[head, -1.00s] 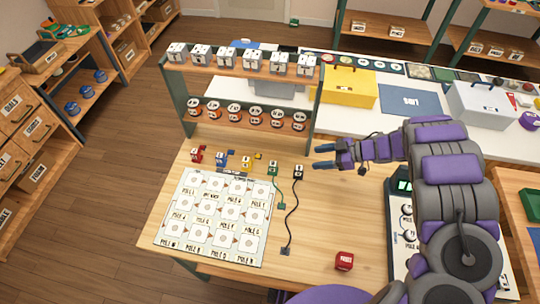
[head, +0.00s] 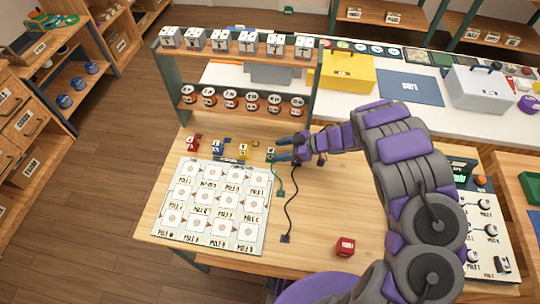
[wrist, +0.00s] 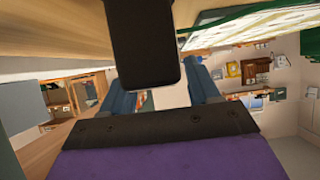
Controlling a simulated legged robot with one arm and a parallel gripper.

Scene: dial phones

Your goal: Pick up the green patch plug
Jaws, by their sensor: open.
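The green patch plug (head: 270,154) stands on the wooden table just right of the pole sheet's top corner, with its green cord running down to a small green end (head: 280,193). My gripper (head: 280,149) is open, its blue fingers pointing left, with the tips right beside the green plug. I cannot tell whether they touch it. In the wrist view the two fingers (wrist: 160,92) are apart. A dark block at the top hides part of that view, and I cannot clearly make out the plug there.
Red (head: 193,143), blue (head: 217,146) and yellow (head: 243,150) plugs stand in a row to the left. A black cord (head: 289,205) runs from under my gripper. A shelf of jars (head: 235,88) rises behind.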

